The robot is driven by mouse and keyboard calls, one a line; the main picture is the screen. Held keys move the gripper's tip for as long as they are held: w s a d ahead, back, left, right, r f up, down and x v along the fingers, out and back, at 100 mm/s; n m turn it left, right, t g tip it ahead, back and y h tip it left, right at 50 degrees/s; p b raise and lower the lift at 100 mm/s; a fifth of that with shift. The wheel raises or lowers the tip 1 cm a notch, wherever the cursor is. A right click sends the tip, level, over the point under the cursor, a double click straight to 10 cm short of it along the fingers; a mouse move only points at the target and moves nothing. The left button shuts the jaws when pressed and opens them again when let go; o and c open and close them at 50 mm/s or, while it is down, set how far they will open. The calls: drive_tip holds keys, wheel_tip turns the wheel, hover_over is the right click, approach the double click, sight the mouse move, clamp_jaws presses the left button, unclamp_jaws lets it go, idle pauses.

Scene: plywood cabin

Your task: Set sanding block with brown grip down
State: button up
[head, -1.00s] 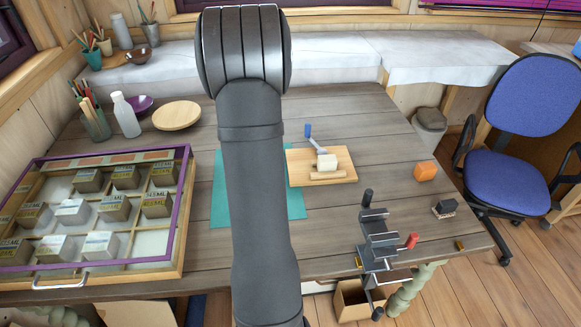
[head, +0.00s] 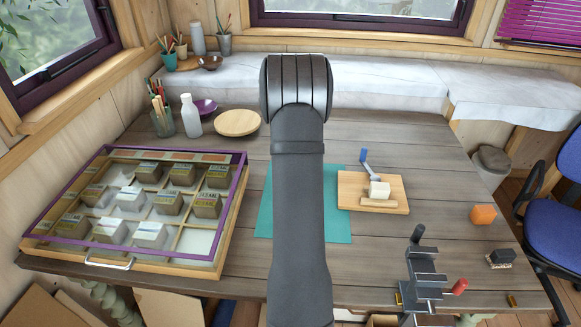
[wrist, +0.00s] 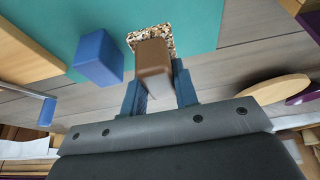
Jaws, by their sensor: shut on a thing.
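The sanding block (wrist: 153,62) has a brown grip and a speckled base, and shows in the wrist view. My gripper (wrist: 158,82) is shut on its brown grip, one dark blue finger on each side. The speckled base points away from the gripper, over the teal mat (wrist: 200,20) near its edge. I cannot tell whether the base touches the mat. In the head view the mat (head: 338,225) lies mid-table, and my arm hides the gripper and the sanding block.
A blue block (wrist: 98,58) stands close beside the gripper in the wrist view. A wooden board (head: 350,195) adjoins the mat's right side. A glass-lidded case (head: 215,255) lies left.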

drive_tip(key=shift+w+a+f, duration=0.2)
drive_tip(key=shift+a+f, duration=0.2)
drive_tip(key=shift+f, duration=1.85)
drive_tip(key=o, duration=0.9)
drive_tip(key=shift+f, duration=0.15)
drive_tip(key=shift+o, duration=0.2)
drive_tip(key=v, duration=1.2)
